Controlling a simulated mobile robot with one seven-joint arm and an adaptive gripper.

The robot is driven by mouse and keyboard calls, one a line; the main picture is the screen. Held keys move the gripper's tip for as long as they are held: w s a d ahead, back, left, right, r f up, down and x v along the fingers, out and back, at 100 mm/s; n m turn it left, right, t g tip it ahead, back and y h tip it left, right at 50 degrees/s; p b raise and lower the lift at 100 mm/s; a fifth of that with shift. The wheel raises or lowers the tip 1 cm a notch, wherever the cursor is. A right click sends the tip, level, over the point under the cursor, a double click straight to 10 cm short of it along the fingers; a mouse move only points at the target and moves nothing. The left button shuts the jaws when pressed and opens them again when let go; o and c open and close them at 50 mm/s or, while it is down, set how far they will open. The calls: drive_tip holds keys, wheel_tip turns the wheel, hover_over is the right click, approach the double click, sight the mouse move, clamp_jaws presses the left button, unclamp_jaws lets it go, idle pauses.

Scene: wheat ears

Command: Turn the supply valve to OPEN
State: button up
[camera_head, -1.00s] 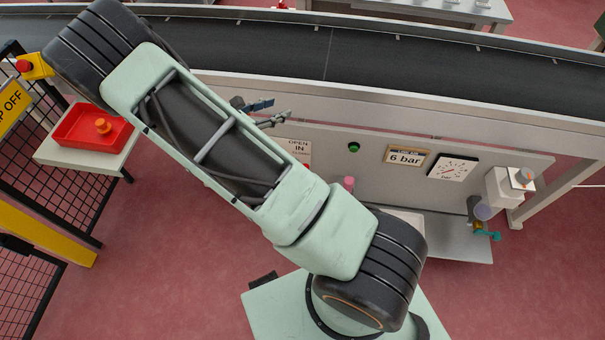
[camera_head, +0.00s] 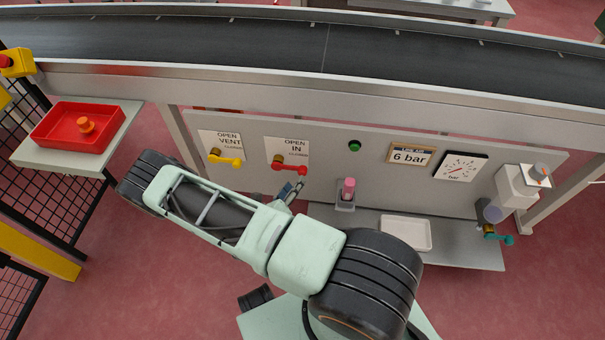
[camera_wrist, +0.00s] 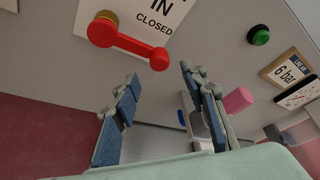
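The supply valve has a red lever (camera_head: 291,168) on a brass stem, on the grey panel under the sign (camera_head: 287,149) reading OPEN, IN and CLOSED. The lever points right, toward CLOSED. In the wrist view the red lever (camera_wrist: 128,44) lies just beyond the fingertips, its free end at the upper middle. My gripper (camera_wrist: 158,82) is open, with blue-padded fingers apart and nothing between them. In the head view my gripper (camera_head: 290,190) is just below the lever, apart from it, and partly hidden by my arm.
A yellow lever (camera_head: 226,160) under a VENT sign is left of the red one. A green button (camera_head: 354,146), a 6 bar plate (camera_head: 410,155) and a gauge (camera_head: 461,167) are to the right. A pink object (camera_head: 348,188) in a holder and a white tray (camera_head: 405,233) stand below.

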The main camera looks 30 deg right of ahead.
sight(303, 172)
drive_tip(key=b+x, duration=0.1)
drive_tip(key=x, duration=0.7)
clamp_jaws()
